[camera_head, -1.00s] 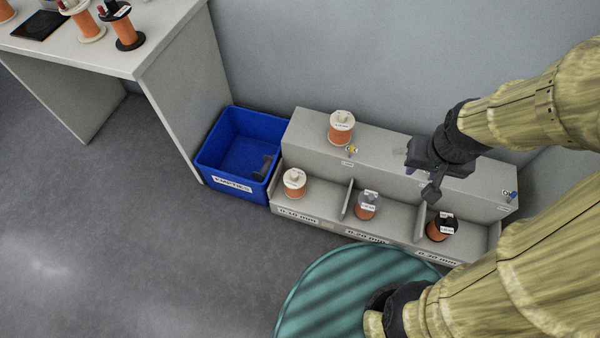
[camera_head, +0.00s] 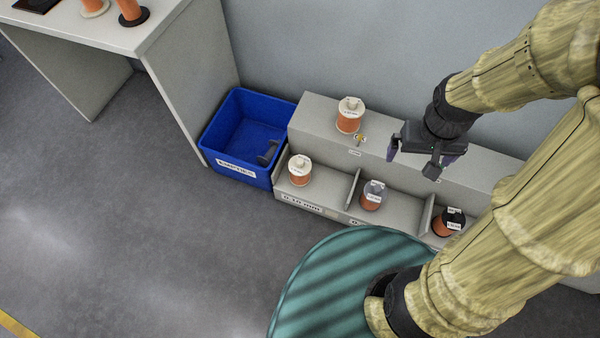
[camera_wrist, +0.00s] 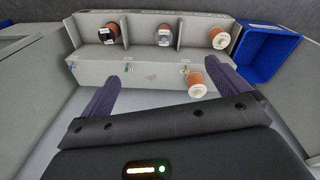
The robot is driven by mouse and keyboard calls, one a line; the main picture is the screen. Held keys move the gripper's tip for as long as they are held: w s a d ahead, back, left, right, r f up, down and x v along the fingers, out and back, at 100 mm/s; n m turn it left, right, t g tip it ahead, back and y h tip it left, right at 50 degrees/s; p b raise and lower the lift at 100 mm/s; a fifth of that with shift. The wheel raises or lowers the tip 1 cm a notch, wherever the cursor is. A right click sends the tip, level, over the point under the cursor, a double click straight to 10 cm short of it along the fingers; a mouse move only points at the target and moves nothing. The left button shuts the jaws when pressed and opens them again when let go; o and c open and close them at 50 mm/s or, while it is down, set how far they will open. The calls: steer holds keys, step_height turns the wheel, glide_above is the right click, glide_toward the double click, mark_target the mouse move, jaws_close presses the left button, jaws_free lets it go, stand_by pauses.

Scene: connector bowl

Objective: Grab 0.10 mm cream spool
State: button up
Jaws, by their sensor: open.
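A cream spool with orange winding (camera_head: 300,171) stands upright in the left compartment of the grey rack, above a label that seems to read 0.10 mm. It also shows at the upper right in the wrist view (camera_wrist: 219,38). A second cream spool (camera_head: 349,116) stands on the rack's upper ledge; it also shows in the wrist view (camera_wrist: 196,84). My gripper (camera_head: 412,163) is open and empty, over the rack, right of both cream spools. In the wrist view its fingers (camera_wrist: 167,70) are spread wide, with nothing between them.
A grey-flanged spool (camera_head: 372,196) and a black-flanged spool (camera_head: 449,222) stand in the rack's other compartments, split by low dividers. A blue bin (camera_head: 228,165) holding a dark item adjoins the rack's left end. A table (camera_head: 120,35) stands upper left. Floor at left is clear.

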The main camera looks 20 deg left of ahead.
steer(key=w+a+f+n+g+h+b, duration=0.1)
steer(key=a+f+n+h+b, duration=0.15)
steer(key=f, duration=0.45)
steer(key=w+a+f+n+h+b, duration=0.1)
steer(key=a+f+n+b, duration=0.15)
steer(key=f, duration=0.45)
steer(key=w+a+f+n+g+h+b, duration=0.1)
steer(key=w+f+n+h+b, duration=0.1)
steer(key=f+n+b, duration=0.35)
steer(key=n+t+y+b, duration=0.7)
steer(key=n+t+b, duration=1.05)
steer(key=n, duration=0.65)
glide_toward(297, 178)
steer(key=s+f+t+p, duration=0.1)
steer(key=s+f+p, duration=0.1)
steer(key=s, duration=0.1)
steer(key=shift+w+a+r, duration=0.15)
steer(key=shift+a+r, duration=0.05)
steer(key=shift+w, duration=0.1)
steer(key=w+b, duration=0.3)
steer(key=w, duration=0.2)
steer(key=w+b, duration=0.3)
steer(key=w, duration=0.3)
steer(key=shift+w+a+f, duration=0.1)
steer(key=shift+w+f, duration=0.05)
steer(key=shift+w, duration=0.4)
